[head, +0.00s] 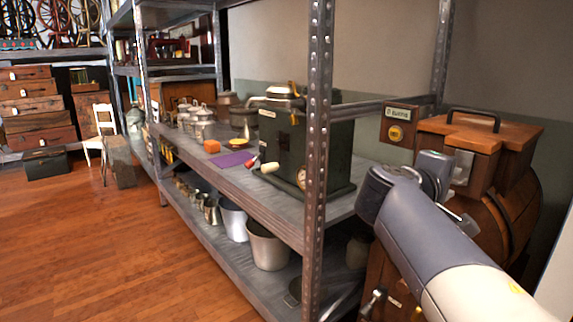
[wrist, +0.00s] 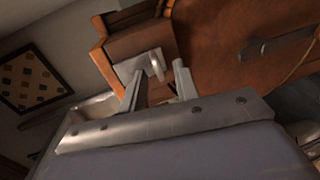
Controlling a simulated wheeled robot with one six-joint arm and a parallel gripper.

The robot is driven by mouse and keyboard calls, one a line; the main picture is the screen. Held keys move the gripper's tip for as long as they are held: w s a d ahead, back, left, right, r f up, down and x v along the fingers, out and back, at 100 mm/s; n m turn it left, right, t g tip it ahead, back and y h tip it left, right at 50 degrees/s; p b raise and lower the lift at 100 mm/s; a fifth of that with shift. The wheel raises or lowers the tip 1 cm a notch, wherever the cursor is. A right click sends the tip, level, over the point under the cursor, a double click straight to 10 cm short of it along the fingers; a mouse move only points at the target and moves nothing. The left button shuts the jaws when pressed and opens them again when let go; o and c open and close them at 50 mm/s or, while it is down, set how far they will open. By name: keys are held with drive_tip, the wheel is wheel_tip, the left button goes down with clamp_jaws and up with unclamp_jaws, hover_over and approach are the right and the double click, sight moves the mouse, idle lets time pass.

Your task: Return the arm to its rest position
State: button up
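My arm (head: 430,225) reaches in from the lower right in the head view, bent in front of a large wooden barrel-like cabinet (head: 520,205). In the wrist view my gripper (wrist: 159,82) shows two grey fingers standing apart, with nothing visible between them. Beyond the fingertips is a metal latch plate (wrist: 132,66) on a brown wooden block, with the orange-brown wood of the cabinet (wrist: 225,35) to its right. I cannot tell whether the fingertips touch it. In the head view my fingers are mostly hidden by the arm.
A metal shelf (head: 285,225) stands left of the arm; its upright post (head: 317,130) is close. The wooden floor (head: 90,250) at left is clear.

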drive_tip(key=p+v, duration=0.2)
drive_tip(key=v, duration=0.9)
drive_tip(key=x, duration=1.1)
drive_tip(key=shift+r+b, duration=0.35)
drive_tip(key=y+p, duration=0.1)
drive_tip(key=p, duration=0.1)
drive_tip(key=shift+s+a+r+g+p, duration=0.1)
drive_tip(key=shift+a+r+g+p, duration=0.1)
drive_tip(key=shift+g+p, duration=0.1)
drive_tip(key=shift+p, duration=0.4)
drive_tip(key=p, duration=0.2)
drive_tip(key=r+g+y+p, duration=0.1)
drive_tip(key=p, duration=0.2)
drive_tip(key=shift+s+a+y, duration=0.2)
drive_tip(key=shift+y, duration=0.1)
wheel_tip(320, 180, up, 5)
drive_tip(key=g+y+p, duration=0.6)
drive_tip(key=y+p, duration=0.1)
drive_tip(key=p, duration=1.2)
drive_tip(key=shift+s+a+p, duration=0.1)
drive_tip(key=shift+p, duration=0.3)
